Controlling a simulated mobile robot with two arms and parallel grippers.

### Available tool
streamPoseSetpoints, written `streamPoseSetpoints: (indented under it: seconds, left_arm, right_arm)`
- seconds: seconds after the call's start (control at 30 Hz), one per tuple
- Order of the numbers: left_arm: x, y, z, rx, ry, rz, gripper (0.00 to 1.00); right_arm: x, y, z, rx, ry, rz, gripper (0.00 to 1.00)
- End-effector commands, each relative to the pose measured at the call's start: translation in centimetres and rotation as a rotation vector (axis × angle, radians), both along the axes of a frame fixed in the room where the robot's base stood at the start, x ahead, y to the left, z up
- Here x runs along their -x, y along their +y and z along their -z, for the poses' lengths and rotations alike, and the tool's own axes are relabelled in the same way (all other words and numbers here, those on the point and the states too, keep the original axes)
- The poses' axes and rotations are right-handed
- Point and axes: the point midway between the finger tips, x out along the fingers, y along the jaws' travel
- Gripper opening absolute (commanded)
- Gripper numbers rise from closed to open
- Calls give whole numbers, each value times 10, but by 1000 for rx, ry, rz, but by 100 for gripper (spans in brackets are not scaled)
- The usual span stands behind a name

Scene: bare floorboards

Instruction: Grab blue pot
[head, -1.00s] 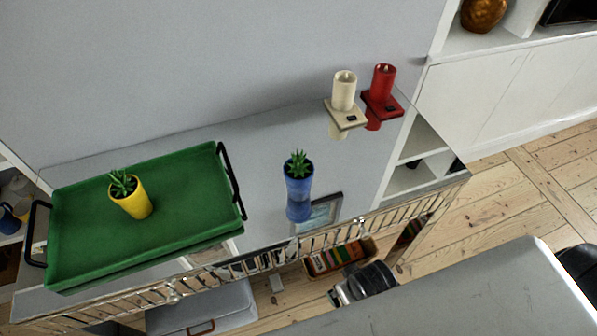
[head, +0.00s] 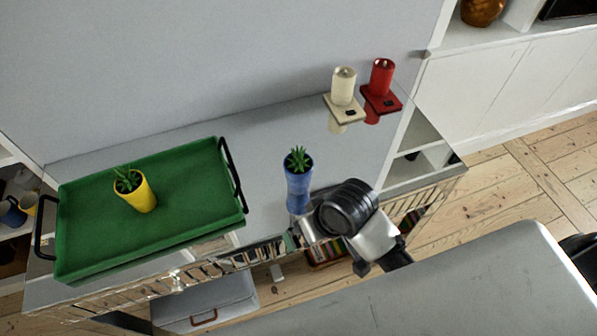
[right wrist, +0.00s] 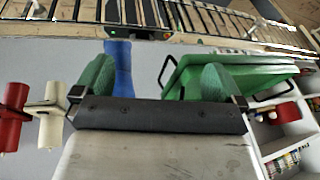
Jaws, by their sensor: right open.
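The blue pot (head: 298,188) with a spiky green plant (head: 298,160) stands upright on the sideboard, right of the green tray. My right arm reaches in from the lower right, with its wrist beside the pot's lower right side. In the right wrist view my right gripper (right wrist: 155,80) is open, with green fingertips spread apart. The blue pot (right wrist: 121,68) shows beyond and between the fingers, nearer the left one; I see no grip on it. My left gripper is not in view.
The green tray (head: 85,245) holds a yellow pot (head: 141,194) with a plant. Cream (head: 344,86) and red (head: 382,78) candles stand at the back right. A grey wall (head: 200,60) closes the back. The sideboard top between tray and blue pot is clear.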

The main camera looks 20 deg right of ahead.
Motion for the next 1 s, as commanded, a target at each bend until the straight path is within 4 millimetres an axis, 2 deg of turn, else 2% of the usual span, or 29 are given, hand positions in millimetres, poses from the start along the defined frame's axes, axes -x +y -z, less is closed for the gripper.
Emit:
streamPoseSetpoints:
  seconds: [0.03,0.13,0.27,0.47,0.6,0.73,0.83,1.0]
  left_arm:
    - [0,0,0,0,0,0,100]
    - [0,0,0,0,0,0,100]
    - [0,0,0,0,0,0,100]
    - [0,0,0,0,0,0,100]
    - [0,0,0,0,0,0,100]
    - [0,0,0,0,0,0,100]
    - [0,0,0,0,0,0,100]
    - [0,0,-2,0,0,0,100]
  right_arm:
    - [-15,7,-3,-4,9,-9,100]
    - [-39,19,-9,-10,53,-11,100]
    - [-72,25,-20,20,124,19,100]
    - [-120,10,-44,110,219,140,100]
    - [-146,-8,-64,169,265,252,100]
    - [-161,-21,-78,202,291,332,100]
    - [-166,-26,-81,212,301,363,100]
    - [-167,-27,-59,213,307,371,100]
